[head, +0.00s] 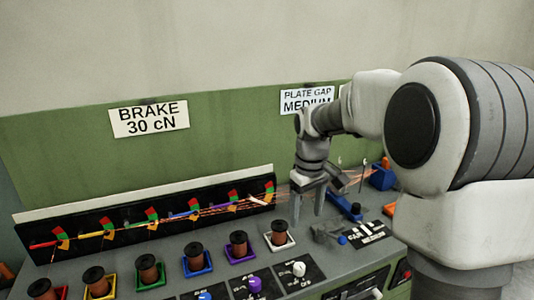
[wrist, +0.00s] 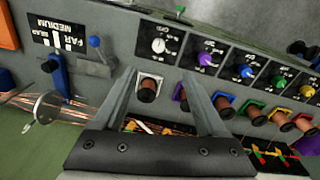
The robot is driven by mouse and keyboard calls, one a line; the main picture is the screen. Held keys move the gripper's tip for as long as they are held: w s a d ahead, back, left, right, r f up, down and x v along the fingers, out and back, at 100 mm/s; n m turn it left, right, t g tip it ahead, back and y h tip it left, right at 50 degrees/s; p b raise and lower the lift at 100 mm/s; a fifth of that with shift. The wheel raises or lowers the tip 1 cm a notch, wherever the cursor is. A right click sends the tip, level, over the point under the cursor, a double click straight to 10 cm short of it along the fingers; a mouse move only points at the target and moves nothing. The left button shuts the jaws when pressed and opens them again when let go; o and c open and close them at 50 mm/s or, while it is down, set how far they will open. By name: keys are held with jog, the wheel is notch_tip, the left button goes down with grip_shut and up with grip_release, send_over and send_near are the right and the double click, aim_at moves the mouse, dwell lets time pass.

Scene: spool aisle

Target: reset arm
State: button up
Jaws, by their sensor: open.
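My gripper (head: 308,202) hangs fingers-down over the grey bench (head: 220,272), just right of the white-tray spool (head: 280,233). In the wrist view the two fingers of my gripper (wrist: 158,82) stand wide apart with nothing held between them. The white-tray spool (wrist: 147,92) shows in the gap between the fingers, further off on the bench. My arm reaches in from the right side of the head view. The fingertips look clear of the bench, but the exact height is hard to tell.
Several copper spools stand in coloured trays, including purple (head: 240,254) and blue (head: 196,267). A black rack with coloured flags (head: 150,224) runs behind them. Knobs (head: 299,269) line the front. A blue lever (wrist: 96,43) and blue post (wrist: 57,70) stand near the gap label (wrist: 60,34).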

jog(key=s+r+m+t, duration=0.2)
jog(key=s+r, duration=0.5)
jog(key=s, duration=0.4)
jog(key=s+m+t, duration=0.3)
jog(key=s, duration=1)
jog(key=shift+s+f, duration=0.2)
jog(key=shift+s, duration=0.1)
